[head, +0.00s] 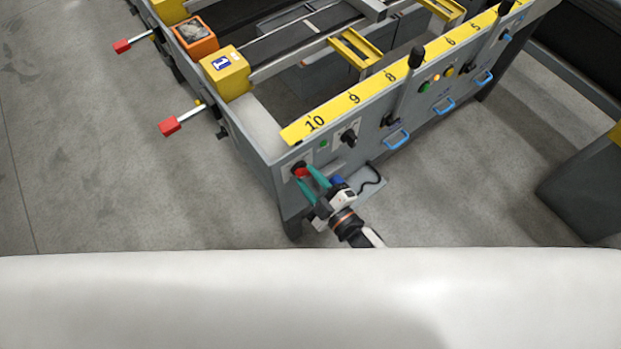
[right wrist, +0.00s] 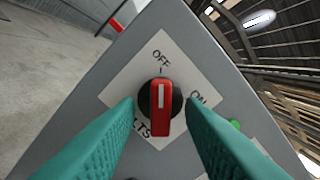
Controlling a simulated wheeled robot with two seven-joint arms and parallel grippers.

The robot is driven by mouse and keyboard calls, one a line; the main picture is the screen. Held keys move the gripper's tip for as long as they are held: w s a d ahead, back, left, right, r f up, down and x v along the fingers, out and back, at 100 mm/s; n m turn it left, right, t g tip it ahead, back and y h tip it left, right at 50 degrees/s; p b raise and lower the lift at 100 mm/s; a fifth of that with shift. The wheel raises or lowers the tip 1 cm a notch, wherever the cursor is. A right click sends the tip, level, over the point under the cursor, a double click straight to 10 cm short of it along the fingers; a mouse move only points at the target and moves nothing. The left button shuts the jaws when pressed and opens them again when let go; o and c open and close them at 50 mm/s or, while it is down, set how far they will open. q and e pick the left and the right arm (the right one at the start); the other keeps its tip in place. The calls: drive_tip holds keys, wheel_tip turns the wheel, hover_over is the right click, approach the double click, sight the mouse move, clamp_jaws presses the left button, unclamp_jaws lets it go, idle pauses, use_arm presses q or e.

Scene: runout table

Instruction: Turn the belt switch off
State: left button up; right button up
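The belt switch is a red rotary knob (right wrist: 161,108) on a white label plate (right wrist: 125,85) marked OFF, ON and LTS. Its white stripe points up at the OFF mark in the right wrist view. In the head view the red knob (head: 300,171) is on the near end of the grey table's front panel. My right gripper (head: 303,174) is at the knob. Its teal fingers (right wrist: 160,108) are open, one on each side of the knob, with a visible gap on both sides. My left gripper is not in view.
A black knob (head: 348,137) and a green button (head: 323,144) are on the same panel, right of the switch. Blue handles (head: 397,139) and black levers (head: 416,58) stick out further along. Red-tipped rods (head: 170,126) project at left.

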drive_tip(key=shift+s+d, duration=0.1)
drive_tip(key=b+v, duration=0.1)
drive_tip(key=v, duration=1)
drive_tip(key=shift+s+d, duration=0.2)
drive_tip(key=shift+s, duration=0.15)
drive_tip(key=s+d+f+m+g+h, duration=0.1)
drive_tip(key=d+f+m+g+h, duration=0.15)
drive_tip(key=f, duration=0.45)
drive_tip(key=s+d+f+m+g+h+p, duration=0.15)
drive_tip(key=d+f, duration=0.25)
drive_tip(key=f, duration=0.4)
drive_tip(key=s+d+f+m+g+h, duration=0.1)
drive_tip(key=s+d+f+m+h, duration=0.15)
drive_tip(key=f, duration=0.45)
drive_tip(key=s+d+f+m+g+h, duration=0.1)
drive_tip(key=s+d+f+m+g, duration=0.1)
drive_tip(key=s, duration=0.4)
drive_tip(key=s+d+f+m+g+h, duration=0.1)
drive_tip(key=s+d+f+m+g, duration=0.1)
drive_tip(key=s+f, duration=0.4)
drive_tip(key=s+d+f+m+g+h, duration=0.2)
drive_tip(key=s+d+f+m+g, duration=0.1)
drive_tip(key=s, duration=0.3)
drive_tip(key=shift+f+g+p, duration=0.45)
drive_tip(key=shift+f+g, duration=0.3)
drive_tip(key=shift+g, duration=0.05)
drive_tip(key=shift+a, duration=0.1)
